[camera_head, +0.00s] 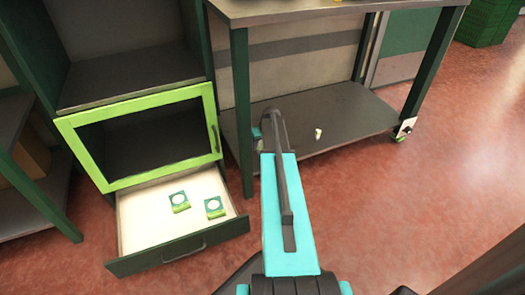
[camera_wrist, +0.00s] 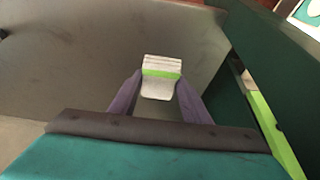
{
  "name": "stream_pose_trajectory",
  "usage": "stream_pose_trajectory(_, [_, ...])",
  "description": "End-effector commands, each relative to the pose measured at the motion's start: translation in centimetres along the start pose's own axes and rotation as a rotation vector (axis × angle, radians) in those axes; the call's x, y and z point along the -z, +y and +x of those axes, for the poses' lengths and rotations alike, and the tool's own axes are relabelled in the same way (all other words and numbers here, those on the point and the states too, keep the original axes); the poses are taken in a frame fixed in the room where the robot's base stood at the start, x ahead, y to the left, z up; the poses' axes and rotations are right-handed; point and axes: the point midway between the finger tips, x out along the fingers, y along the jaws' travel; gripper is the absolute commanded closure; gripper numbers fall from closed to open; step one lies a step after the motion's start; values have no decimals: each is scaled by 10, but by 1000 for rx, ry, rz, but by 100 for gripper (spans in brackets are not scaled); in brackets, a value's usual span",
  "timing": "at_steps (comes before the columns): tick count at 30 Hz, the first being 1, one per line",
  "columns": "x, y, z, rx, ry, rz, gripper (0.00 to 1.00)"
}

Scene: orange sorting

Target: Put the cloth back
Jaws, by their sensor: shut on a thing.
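A white folded cloth with a lime-green band (camera_wrist: 161,89) is held between the two fingers of my gripper (camera_wrist: 158,82) in the wrist view. Grey shelf surface shows behind and below it. In the head view my arm reaches toward the table's lower shelf (camera_head: 345,115), and the gripper's fingertips and the cloth are hidden behind it or too small to tell.
An open drawer (camera_head: 130,215) at lower left holds two green-and-white packets (camera_head: 179,202). Above it is a lime-framed cabinet door (camera_head: 135,170). A dark green table leg (camera_head: 241,110) stands left of my arm. A small white object (camera_head: 318,133) lies on the lower shelf.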

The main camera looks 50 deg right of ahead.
Motion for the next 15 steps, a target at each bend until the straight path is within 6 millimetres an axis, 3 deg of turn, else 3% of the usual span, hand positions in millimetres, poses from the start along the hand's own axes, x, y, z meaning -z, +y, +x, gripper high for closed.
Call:
stream_pose_trajectory(9, [-16,-1,38,1,-1,0,78])
stream_pose_trajectory(15, [-18,-1,43,1,0,-1,78])
